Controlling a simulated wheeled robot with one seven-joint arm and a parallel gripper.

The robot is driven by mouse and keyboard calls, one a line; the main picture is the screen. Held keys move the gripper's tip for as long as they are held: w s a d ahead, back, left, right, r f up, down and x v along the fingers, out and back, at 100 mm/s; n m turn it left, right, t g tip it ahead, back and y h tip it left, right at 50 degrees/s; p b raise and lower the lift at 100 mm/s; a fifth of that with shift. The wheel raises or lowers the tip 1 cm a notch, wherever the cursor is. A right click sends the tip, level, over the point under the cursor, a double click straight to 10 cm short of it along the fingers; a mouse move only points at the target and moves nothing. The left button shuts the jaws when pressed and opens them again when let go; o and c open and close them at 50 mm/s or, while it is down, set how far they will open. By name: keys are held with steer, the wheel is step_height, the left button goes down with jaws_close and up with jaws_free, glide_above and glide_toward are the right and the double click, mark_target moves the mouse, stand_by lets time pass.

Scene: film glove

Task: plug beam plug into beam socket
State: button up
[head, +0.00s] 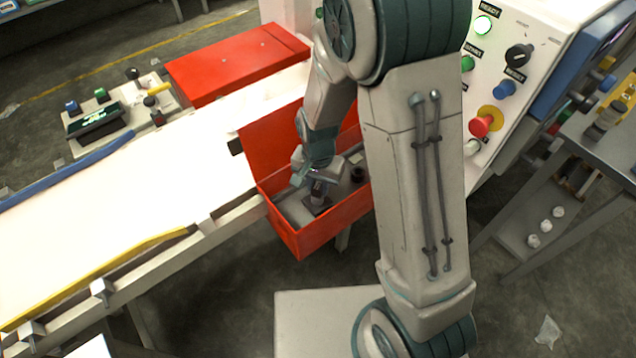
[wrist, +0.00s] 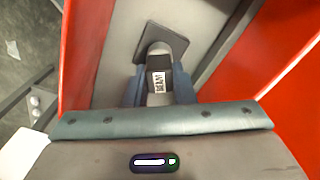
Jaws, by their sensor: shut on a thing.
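The beam plug (wrist: 160,78) is dark with a white label reading "BEAM" and sits between my gripper's fingers in the wrist view. My gripper (wrist: 157,88) is shut on it, inside the open red box. Past the plug's far end is a dark square plate (wrist: 178,42) on the box's grey inner panel; it looks like the beam socket. The plug's end overlaps the plate in this view, and I cannot tell how deep it sits. In the head view my gripper (head: 318,190) is over the plate (head: 317,205), and the plug is mostly hidden.
The red box (head: 305,243) has tall walls close around my gripper, with its raised lid (head: 268,140) behind. A dark round fitting (head: 357,174) stands to the right on the panel. A white conveyor (head: 110,215) lies left, and a control panel (head: 505,75) stands right.

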steer(key=shift+f, duration=0.15)
steer(key=o, duration=1)
steer(key=shift+o, duration=0.2)
step_height(320, 180, up, 14)
steer(key=p, duration=0.1)
steer(key=shift+p, duration=0.3)
steer(key=s+d+r+n+t+p, duration=0.2)
steer(key=s+d+r+n+p, duration=0.3)
steer(key=s+d+r, duration=0.6)
step_height(320, 180, up, 3)
steer(key=shift+s+d+r+t, duration=0.1)
steer(key=shift+s+d+t, duration=0.3)
steer(key=shift+s, duration=0.35)
